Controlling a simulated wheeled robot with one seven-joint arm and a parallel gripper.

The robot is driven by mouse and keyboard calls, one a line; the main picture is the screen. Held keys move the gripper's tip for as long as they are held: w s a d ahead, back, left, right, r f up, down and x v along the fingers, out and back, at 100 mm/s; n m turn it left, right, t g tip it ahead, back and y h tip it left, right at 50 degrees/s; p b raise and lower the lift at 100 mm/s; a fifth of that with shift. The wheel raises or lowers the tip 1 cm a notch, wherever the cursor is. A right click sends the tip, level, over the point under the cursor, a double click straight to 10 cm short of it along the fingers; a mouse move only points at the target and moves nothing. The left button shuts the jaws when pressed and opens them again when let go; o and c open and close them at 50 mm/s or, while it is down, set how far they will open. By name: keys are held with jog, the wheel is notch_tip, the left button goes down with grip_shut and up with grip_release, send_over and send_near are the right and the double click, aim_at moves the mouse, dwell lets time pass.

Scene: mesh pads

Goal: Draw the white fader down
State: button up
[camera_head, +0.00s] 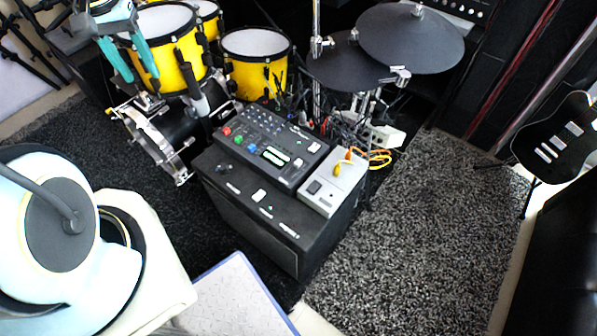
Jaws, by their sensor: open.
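A dark control panel (262,128) with knobs and coloured caps lies on top of a black box (245,222). Along its near side are a red cap (227,131), a green cap (239,139), a blue cap (252,148) and a white cap (298,163), which looks like the white fader. Another white slider-like piece (259,195) sits on the box top in front; which is the fader is too small to tell for sure. My gripper (141,79), with teal fingers, is open and empty at the upper left, over the drums and well apart from the panel.
Yellow drums (255,77) stand behind the panel, with dark cymbals (410,38) at upper right. A grey unit (330,187) with orange-yellow cables (372,157) sits right of the panel. A black guitar (558,140) stands far right. Grey carpet (425,240) at right is clear.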

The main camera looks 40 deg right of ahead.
jog(key=s+d+f+m+b, duration=0.3)
jog(key=d+f+m+b, duration=0.2)
jog(key=d+f+b, duration=0.75)
jog(key=m+b, duration=0.4)
jog(key=b, duration=0.2)
send_over(299, 162)
notch_tip(299, 162, down, 15)
jog(key=shift+g+y, duration=0.3)
jog(key=shift+g, duration=0.1)
notch_tip(299, 162, down, 10)
jog(key=shift+w+f+b, duration=0.1)
jog(key=shift+f+b, duration=0.1)
jog(key=shift+b, duration=0.7)
jog(key=shift+c, duration=0.3)
grip_shut()
